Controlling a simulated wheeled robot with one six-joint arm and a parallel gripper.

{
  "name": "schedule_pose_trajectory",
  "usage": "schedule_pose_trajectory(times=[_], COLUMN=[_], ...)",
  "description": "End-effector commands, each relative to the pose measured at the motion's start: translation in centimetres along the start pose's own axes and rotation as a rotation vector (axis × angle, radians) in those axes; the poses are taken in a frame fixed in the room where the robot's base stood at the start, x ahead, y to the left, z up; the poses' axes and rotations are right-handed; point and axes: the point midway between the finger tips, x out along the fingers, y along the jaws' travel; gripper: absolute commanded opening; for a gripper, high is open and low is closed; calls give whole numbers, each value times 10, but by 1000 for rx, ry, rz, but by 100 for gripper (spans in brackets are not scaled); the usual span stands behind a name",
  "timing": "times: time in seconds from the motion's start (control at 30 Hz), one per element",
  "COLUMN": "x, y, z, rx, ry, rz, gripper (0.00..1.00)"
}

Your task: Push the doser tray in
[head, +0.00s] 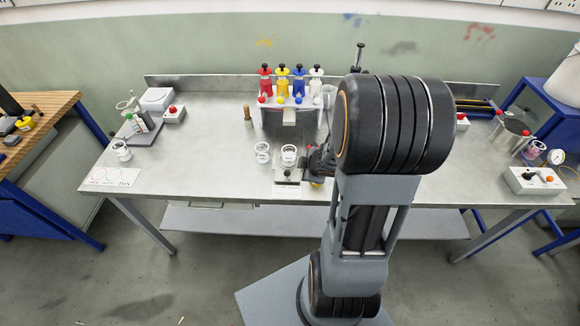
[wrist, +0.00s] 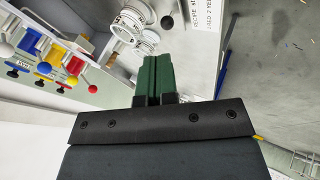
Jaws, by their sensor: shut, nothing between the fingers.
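The doser tray (head: 284,179) looks like a small metal plate in front of the doser rack, with a white-ringed jar (head: 288,155) standing at it. How far out it sits is hard to tell. My gripper (head: 318,165) is just right of it, mostly hidden behind my arm. In the wrist view my gripper (wrist: 157,60) has its green fingers together with nothing between them. Whether the fingers touch the tray cannot be told.
The doser rack (head: 288,112) carries red, yellow, blue and white bottles. Another jar (head: 262,152) stands left of the tray. A printed card (head: 287,190) lies at the table's front edge. A wooden-handled tool (head: 248,117) stands further left.

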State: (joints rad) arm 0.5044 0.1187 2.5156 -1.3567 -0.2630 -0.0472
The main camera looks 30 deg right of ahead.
Motion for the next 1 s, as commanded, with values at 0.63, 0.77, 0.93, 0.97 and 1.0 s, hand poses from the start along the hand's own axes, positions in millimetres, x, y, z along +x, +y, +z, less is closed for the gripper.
schedule_pose_trajectory(times=[0.63,0.77,0.93,0.97,1.0], x=[69,91,106,109,112], y=[-48,-51,-39,-36,-34], z=[-12,-16,-20,-21,-22], rx=[-124,-123,-124,-124,-123], ry=[172,170,169,169,169], rz=[-168,-167,-164,-164,-164], gripper=[0,0,0,0,0])
